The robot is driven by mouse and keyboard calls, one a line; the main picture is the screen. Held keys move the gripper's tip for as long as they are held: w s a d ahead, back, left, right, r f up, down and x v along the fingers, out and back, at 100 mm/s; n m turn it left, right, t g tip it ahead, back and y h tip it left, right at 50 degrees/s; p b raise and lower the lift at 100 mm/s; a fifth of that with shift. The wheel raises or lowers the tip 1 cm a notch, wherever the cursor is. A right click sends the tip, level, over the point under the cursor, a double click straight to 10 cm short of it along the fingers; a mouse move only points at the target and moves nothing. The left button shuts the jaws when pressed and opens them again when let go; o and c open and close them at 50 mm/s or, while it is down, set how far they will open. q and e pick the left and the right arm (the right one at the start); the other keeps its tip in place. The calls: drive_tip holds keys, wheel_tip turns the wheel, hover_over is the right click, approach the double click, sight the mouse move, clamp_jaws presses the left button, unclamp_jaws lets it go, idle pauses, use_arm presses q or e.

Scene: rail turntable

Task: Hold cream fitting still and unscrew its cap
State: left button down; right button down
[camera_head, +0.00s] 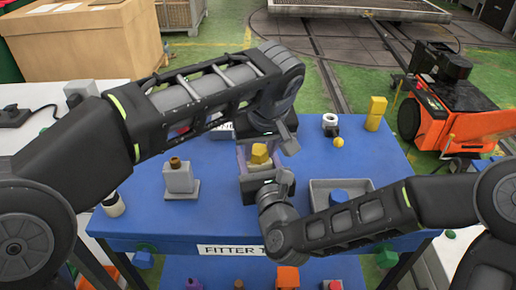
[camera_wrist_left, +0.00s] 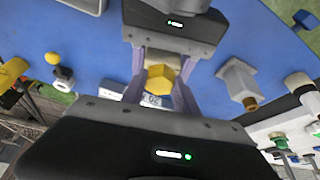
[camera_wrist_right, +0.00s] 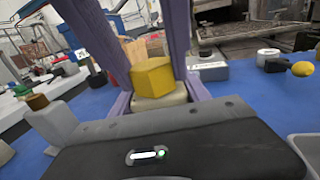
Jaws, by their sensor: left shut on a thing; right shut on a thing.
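The cream fitting (camera_wrist_right: 158,103) stands upright on the blue table with its yellow cap (camera_head: 259,153) on top. The cap also shows in the left wrist view (camera_wrist_left: 159,78) and in the right wrist view (camera_wrist_right: 152,76). My left gripper (camera_wrist_left: 160,82) comes from above, its lilac fingers shut on the yellow cap. My right gripper (camera_wrist_right: 160,95) comes from the front, low down, shut on the cream body. In the head view the grippers hide most of the body. I cannot tell whether the cap has turned.
A grey fitting with a brown cap (camera_head: 178,178) stands to the left, a white bottle (camera_head: 113,205) at the left edge. A grey tray (camera_head: 320,200) holds a blue piece (camera_head: 339,196) at right.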

use_arm(q)
drive_tip(key=shift+n, duration=0.3)
drive_tip(key=c, duration=0.9)
unclamp_jaws()
drive_tip(key=shift+o, duration=0.7)
drive_tip(key=shift+r, duration=0.15)
drive_tip(key=shift+r, duration=1.85)
drive_tip(key=m, duration=0.1)
drive_tip(key=m+h, duration=0.1)
drive_tip(key=m, duration=0.3)
drive_tip(key=shift+a+h, duration=0.3)
drive_tip(key=shift+h, duration=0.1)
drive_tip(key=shift+m, duration=0.6)
